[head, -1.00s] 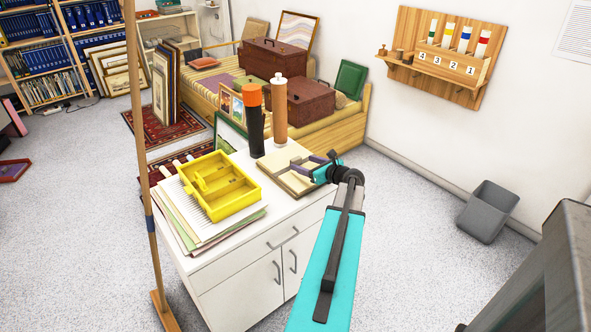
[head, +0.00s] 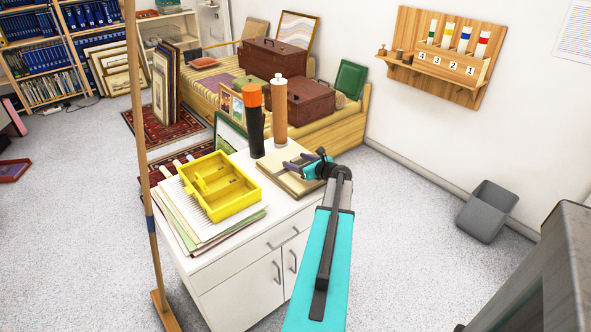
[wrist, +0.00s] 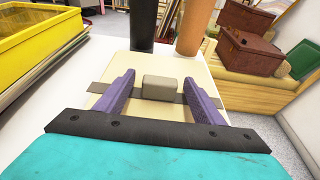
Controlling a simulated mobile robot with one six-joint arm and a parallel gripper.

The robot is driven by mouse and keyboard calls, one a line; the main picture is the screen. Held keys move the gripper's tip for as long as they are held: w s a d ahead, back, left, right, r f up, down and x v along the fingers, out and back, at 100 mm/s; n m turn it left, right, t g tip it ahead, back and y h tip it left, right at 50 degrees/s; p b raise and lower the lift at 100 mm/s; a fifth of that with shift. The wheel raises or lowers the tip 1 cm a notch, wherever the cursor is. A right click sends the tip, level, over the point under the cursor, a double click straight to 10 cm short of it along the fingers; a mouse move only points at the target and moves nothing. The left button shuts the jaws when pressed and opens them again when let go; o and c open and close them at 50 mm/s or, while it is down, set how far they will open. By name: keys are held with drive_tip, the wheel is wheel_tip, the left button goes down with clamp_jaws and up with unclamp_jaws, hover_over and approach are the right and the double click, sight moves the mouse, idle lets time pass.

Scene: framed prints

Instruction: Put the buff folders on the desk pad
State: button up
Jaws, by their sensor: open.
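The buff folders (head: 272,175) lie as a flat cream stack on the right part of the white cabinet top. In the wrist view the folders (wrist: 115,67) have a grey band across them and a small grey-beige block (wrist: 161,88) on the band. My gripper (head: 291,165) is over the folders, with its purple fingers open. In the wrist view my gripper (wrist: 160,79) has one finger on each side of the block, with a gap at both sides. I cannot tell the fingers' height above the folders. I cannot make out a desk pad.
A black bottle with an orange cap (head: 254,122) and a brown bottle (head: 280,112) stand close behind the folders. A yellow tray (head: 235,205) sits on papers at the left. A wooden pole (head: 143,150) rises at the cabinet's left. Open floor lies right of the cabinet.

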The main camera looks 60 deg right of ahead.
drive_tip(key=shift+w+d+f, duration=0.1)
drive_tip(key=shift+w+f, duration=0.05)
drive_tip(key=shift+w, duration=0.35)
clamp_jaws()
idle(0.3)
